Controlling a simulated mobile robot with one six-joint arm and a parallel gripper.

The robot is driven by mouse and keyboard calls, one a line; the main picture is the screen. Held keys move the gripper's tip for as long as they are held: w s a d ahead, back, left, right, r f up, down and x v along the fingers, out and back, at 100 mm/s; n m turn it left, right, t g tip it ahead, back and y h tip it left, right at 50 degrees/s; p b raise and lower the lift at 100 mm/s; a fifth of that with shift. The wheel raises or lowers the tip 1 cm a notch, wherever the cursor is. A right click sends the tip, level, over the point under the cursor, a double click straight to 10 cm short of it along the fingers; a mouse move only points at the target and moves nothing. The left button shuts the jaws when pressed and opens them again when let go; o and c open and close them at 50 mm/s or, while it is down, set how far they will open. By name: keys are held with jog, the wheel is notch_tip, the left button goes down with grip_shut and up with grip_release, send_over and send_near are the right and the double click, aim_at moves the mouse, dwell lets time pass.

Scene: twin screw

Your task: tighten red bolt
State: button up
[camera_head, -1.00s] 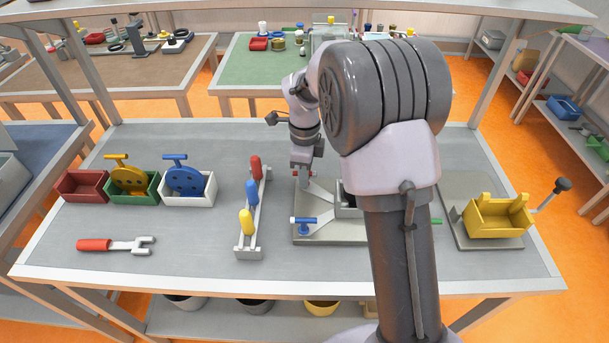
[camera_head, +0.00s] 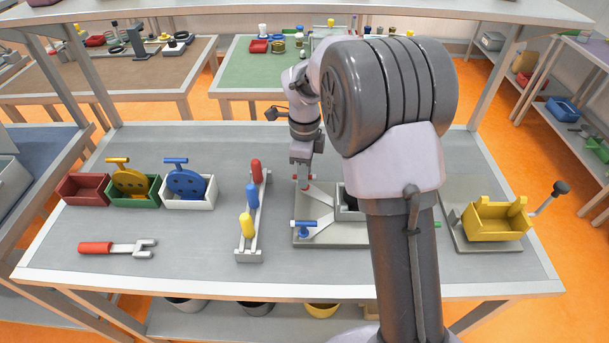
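The grey fixture plate (camera_head: 325,239) lies on the workbench, partly hidden behind my arm. A small red part (camera_head: 307,182), likely the red bolt, shows at its back left. A blue bolt (camera_head: 303,224) with a crossbar handle lies at the front left of the fixture. A bit of green (camera_head: 438,224) shows at its right, beyond my arm. My gripper (camera_head: 305,176) points down right at the red part. It is too small to see whether the fingers are open or touch the red part.
A rack holds red, blue and yellow handles (camera_head: 247,224) left of the fixture. A red-handled wrench (camera_head: 97,247) lies front left. Red, green and white bins (camera_head: 188,202) stand behind it. A yellow box (camera_head: 497,234) with a crank stands right. A shelf edge runs overhead.

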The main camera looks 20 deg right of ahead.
notch_tip(320, 180, up, 15)
jog(key=p, duration=0.4)
jog(key=shift+p, duration=0.4)
